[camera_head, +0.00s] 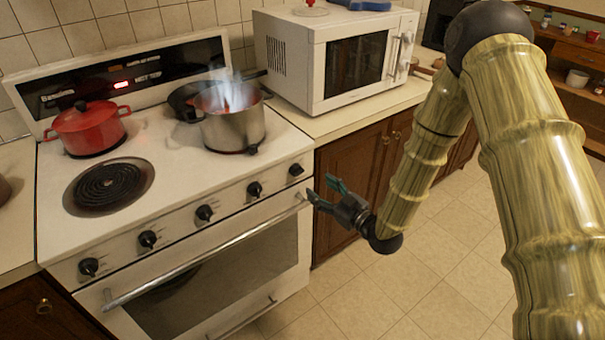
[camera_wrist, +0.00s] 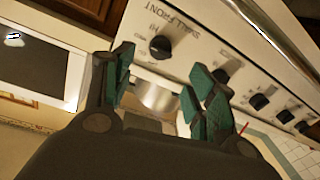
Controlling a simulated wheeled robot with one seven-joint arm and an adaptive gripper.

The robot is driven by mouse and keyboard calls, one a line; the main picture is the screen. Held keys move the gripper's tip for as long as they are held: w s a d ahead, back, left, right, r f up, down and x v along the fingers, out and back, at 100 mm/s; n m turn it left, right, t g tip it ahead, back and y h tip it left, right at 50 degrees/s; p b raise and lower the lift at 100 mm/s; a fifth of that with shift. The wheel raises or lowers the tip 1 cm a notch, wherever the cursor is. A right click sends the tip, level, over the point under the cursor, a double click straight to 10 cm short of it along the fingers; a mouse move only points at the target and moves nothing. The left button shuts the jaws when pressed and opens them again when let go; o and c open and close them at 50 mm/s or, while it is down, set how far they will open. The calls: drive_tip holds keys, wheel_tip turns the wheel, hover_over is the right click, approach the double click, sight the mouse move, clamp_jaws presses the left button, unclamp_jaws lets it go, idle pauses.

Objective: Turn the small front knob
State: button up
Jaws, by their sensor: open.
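The front panel of the stove holds several black knobs in a row. The rightmost knob (camera_head: 296,169) is the one nearest my gripper (camera_head: 320,188). In the wrist view this black knob (camera_wrist: 160,47) has lettering beside it that reads "SMALL FRONT". My gripper is open and empty, its greenish fingers spread just off the right front corner of the stove. In the wrist view the knob lies beyond the fingertips (camera_wrist: 158,72), toward the upper part of the gap. The fingers look apart from the knob.
A steel pot (camera_head: 233,130) with flames or steam rising sits on the stove (camera_head: 165,215), beside a dark pan. A red lidded pot (camera_head: 88,128) stands at the back left. An oven handle (camera_head: 205,255) runs below the knobs. A microwave (camera_head: 335,60) stands right; the floor is clear.

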sight(301, 173)
drive_tip(key=p+x, duration=0.1)
drive_tip(key=x, duration=0.8)
drive_tip(key=shift+w+p, duration=0.1)
drive_tip(key=shift+p, duration=0.2)
drive_tip(key=c, duration=1)
drive_tip(key=shift+c, duration=0.2)
drive_tip(key=shift+m, duration=0.4)
drive_tip(key=m+b, duration=0.2)
drive_tip(key=m, duration=0.1)
drive_tip(key=shift+d+f+m, duration=0.1)
drive_tip(key=shift+f+m, duration=0.05)
drive_tip(key=shift+m, duration=0.15)
drive_tip(key=shift+m+t+b, duration=0.4)
drive_tip(key=shift+m+b, duration=0.8)
drive_tip(key=shift+m, duration=1.2)
